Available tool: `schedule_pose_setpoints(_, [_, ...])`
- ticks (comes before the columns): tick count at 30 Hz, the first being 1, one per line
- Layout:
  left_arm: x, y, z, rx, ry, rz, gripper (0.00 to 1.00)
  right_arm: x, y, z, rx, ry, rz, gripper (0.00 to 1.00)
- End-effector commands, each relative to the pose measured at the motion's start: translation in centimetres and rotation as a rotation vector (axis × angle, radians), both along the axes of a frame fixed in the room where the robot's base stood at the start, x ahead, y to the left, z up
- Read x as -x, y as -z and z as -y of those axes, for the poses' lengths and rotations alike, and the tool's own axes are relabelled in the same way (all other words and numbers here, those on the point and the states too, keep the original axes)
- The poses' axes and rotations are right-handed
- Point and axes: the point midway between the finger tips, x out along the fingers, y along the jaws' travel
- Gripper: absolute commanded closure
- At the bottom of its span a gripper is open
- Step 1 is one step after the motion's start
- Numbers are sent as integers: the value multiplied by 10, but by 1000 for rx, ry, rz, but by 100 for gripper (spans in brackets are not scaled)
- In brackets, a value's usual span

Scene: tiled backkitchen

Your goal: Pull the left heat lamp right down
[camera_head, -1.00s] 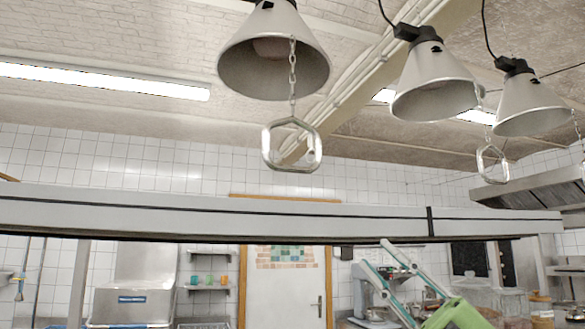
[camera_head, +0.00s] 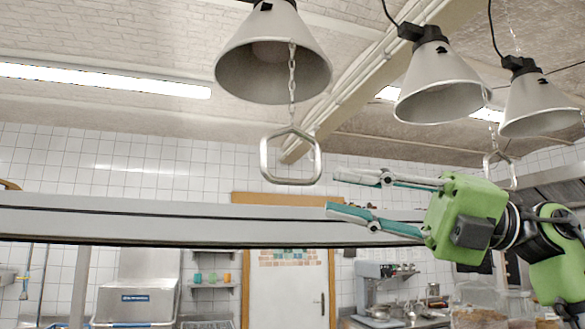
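The left heat lamp (camera_head: 273,58) is a grey metal cone hanging from the ceiling at the top centre. A chain drops from it to a metal ring handle (camera_head: 264,160), which hangs free above the long shelf. My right gripper (camera_head: 331,193) comes in from the right with its fingers pointing left, one above the other. It is open and empty, its fingertips just right of and a little below the handle, with no clear contact visible. My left gripper is not in view.
Two more heat lamps hang to the right, a middle one (camera_head: 440,85) and a far right one (camera_head: 538,103). Another ring handle (camera_head: 489,172) hangs behind my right gripper. A long grey shelf (camera_head: 150,222) crosses the view below the handles.

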Motion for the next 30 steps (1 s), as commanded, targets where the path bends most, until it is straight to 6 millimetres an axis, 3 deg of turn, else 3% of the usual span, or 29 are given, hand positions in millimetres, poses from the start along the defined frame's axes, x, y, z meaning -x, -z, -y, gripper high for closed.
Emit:
schedule_pose_setpoints(1, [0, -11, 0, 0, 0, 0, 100, 0, -7, -12, 1, -4, 0, 76])
schedule_pose_setpoints(6, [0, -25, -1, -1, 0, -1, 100, 0, -14, -44, 0, -4, -1, 76])
schedule_pose_setpoints(12, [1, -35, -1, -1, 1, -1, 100, -1, -17, -68, -1, -2, -1, 76])
schedule_pose_setpoints(24, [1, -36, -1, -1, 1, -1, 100, -2, -16, -74, -1, 0, -1, 76])
schedule_pose_setpoints(27, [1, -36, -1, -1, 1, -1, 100, -2, -16, -74, -1, 0, 0, 100])
schedule_pose_setpoints(30, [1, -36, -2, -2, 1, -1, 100, -2, -16, -74, -2, 0, -1, 100])
